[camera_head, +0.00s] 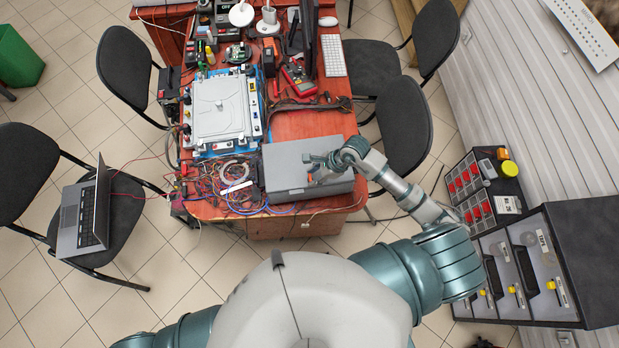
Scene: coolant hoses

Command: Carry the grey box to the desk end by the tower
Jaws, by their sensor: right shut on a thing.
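The grey box (287,156) is at the near right end of the red-brown desk (300,122). My right arm reaches in from the right. My right gripper (314,170) is at the box's near right part, over its top and front side, and is shut on it. The fingers partly cover the box, and the exact contact is hard to make out. I cannot tell whether the box rests on the desk or is just clear of it. My left gripper is out of view; only my left shoulder shows at the bottom left.
Tangled cables (235,182) lie left of the box. A white unit on a blue frame (220,108), a red meter (299,78), a monitor (308,38) and a keyboard (333,55) stand further back. Black chairs (404,122) flank the desk. A dark cabinet (590,250) stands right.

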